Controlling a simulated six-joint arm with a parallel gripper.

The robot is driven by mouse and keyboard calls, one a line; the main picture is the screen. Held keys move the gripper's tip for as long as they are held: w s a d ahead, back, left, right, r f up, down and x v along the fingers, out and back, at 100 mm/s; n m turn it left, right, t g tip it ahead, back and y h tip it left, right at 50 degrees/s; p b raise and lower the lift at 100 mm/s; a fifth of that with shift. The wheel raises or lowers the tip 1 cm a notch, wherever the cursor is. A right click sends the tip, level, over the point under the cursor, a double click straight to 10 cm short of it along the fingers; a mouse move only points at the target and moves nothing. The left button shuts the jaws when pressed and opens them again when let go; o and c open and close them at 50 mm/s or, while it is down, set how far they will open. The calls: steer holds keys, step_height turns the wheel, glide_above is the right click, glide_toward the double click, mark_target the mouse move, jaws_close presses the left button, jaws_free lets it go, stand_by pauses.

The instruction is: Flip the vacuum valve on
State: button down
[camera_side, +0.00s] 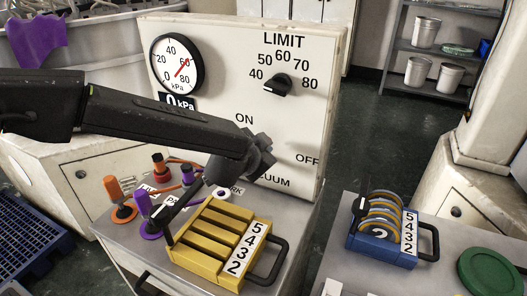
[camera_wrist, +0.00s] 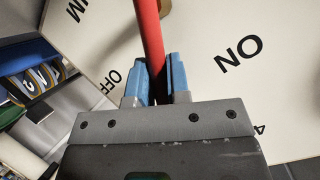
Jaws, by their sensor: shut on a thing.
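The white panel (camera_side: 215,70) carries the words ON, OFF and a partly covered VACUUM. The red valve handle (camera_wrist: 150,35) shows in the wrist view, running up between my blue fingertips, with OFF to its left and ON to its right. My gripper (camera_wrist: 162,82) is shut on this handle. In the side view my gripper (camera_side: 262,160) is at the panel between ON and OFF, and it hides the handle. The round gauge (camera_side: 177,63) is at the panel's upper left, above a display reading 0 kPa.
A black limit knob (camera_side: 278,85) sits higher on the panel. Below my arm are a yellow slotted rack (camera_side: 205,262) and orange and purple fittings (camera_side: 121,213). A blue rack (camera_side: 372,246) holding discs and a green disc (camera_side: 490,272) are at the right.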

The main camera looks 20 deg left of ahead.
steer(key=shift+a+r+n+h, duration=0.1)
steer(key=shift+a+n+h, duration=0.1)
steer(key=shift+n+h, duration=0.1)
stand_by(0.4)
steer(key=c, duration=1.1)
jaws_free()
steer(key=v, duration=1.4)
steer(key=shift+w, duration=0.1)
steer(key=shift+c, duration=0.2)
